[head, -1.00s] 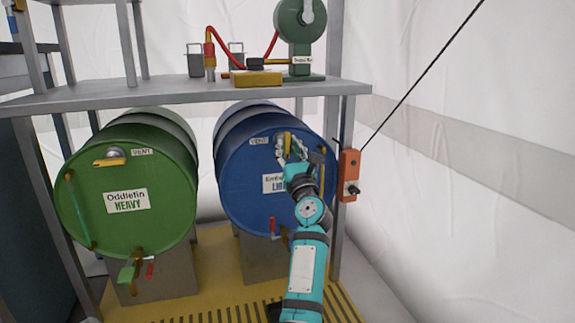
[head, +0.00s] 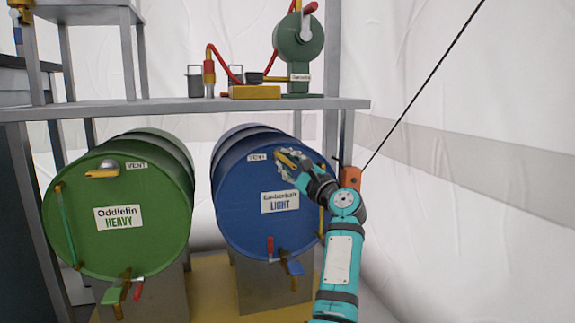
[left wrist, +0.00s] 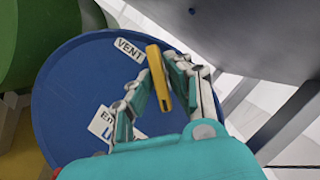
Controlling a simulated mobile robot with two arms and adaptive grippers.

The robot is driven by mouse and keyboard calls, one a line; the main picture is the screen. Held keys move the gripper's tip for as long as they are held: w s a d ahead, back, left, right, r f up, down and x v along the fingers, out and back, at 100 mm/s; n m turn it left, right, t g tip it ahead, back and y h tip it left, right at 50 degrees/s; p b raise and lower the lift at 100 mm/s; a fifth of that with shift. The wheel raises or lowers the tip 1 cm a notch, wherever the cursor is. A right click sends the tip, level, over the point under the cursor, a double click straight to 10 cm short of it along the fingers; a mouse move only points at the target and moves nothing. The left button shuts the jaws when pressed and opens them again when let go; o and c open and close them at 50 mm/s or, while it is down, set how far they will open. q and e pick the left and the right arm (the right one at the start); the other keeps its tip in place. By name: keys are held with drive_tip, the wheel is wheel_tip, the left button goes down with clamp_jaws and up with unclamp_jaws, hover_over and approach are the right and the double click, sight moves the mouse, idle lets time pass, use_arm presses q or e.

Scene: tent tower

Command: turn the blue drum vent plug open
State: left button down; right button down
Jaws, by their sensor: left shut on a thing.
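The blue drum (head: 240,215) lies on its side with its round face toward me, labelled LIGHT. Its yellow vent plug handle (head: 286,159) is at the upper part of the face, beside the VENT label (head: 257,157). The handle slants down to the right in the head view. My left gripper (head: 288,162) is shut on this handle. In the left wrist view the handle (left wrist: 157,78) stands between the two fingers, with the blue face behind it. The plug's base is mostly hidden by the fingers. My right gripper is not in view.
A green drum (head: 75,220) labelled HEAVY lies to the left, its yellow vent handle level. A grey shelf (head: 170,109) runs above both drums. An orange box (head: 350,177) hangs on the rack post, partly behind my arm. Taps stick out below both drums.

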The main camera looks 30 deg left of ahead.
use_arm(q)
drive_tip(key=shift+n+g+h, duration=0.4)
drive_tip(key=shift+n+g, duration=0.3)
drive_tip(key=shift+n, duration=1.1)
drive_tip(key=c, duration=1.4)
unclamp_jaws()
drive_tip(key=shift+o, duration=0.2)
